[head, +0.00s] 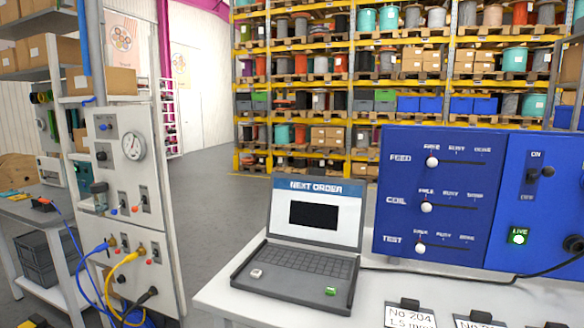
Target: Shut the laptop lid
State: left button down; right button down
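A dark grey laptop (294,272) sits on a white table, left of the blue control panel. Its lid (316,211) stands open and leans back a little, with the lit screen facing me and reading "NEXT ORDER". A small light-coloured piece (257,273) and a small green piece (330,291) lie on the front part of the laptop base. Neither of my grippers shows in the head view.
A blue panel (400,228) with sliders stands right of the laptop. Label cards (409,316) stand at the front. A grey panel (128,185) with blue and yellow hoses stands left, across open floor.

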aim_at(316, 209)
jog(key=u, duration=1.75)
jog(key=i, duration=2.65)
jog(key=z, duration=2.65)
